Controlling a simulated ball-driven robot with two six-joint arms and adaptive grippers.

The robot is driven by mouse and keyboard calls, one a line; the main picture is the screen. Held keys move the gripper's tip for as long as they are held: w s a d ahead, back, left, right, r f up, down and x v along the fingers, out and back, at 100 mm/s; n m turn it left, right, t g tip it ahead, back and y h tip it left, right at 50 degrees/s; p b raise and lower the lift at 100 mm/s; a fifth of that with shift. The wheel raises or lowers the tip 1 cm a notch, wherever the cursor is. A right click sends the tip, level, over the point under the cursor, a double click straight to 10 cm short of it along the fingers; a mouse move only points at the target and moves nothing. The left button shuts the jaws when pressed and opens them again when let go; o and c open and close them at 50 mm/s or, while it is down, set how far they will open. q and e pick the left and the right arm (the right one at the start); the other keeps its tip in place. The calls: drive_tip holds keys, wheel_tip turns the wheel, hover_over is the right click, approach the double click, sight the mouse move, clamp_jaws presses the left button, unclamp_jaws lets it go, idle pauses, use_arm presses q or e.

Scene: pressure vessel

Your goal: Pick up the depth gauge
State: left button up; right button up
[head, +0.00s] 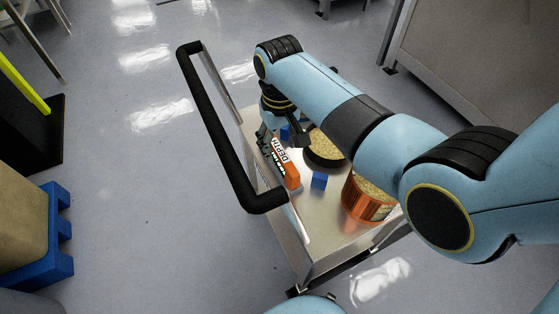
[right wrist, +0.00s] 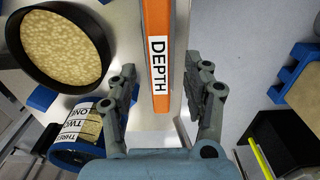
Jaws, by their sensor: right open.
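The depth gauge (head: 291,174) is a long orange bar with a white label reading DEPTH. It lies along the handle side of the cart's top in the head view. In the right wrist view the gauge (right wrist: 157,100) runs down from the top edge, between the lines of my open right fingers (right wrist: 158,72). I cannot tell whether the fingers are level with it or above it; no contact shows. In the head view my right gripper (head: 266,137) is at the gauge's far end, partly hidden by my wrist. My left gripper is not in view.
The metal cart (head: 333,240) has a black handle (head: 218,130) close beside the gauge. A dark round pan (head: 325,152) with tan contents, a blue block (head: 319,180) and a copper-coloured container (head: 366,200) crowd the top. A labelled blue container (right wrist: 78,152) shows in the right wrist view.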

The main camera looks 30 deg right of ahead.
wheel_tip(320, 180, down, 3)
drive_tip(key=shift+r+b, duration=0.1)
drive_tip(key=shift+b, duration=0.2)
clamp_jaws()
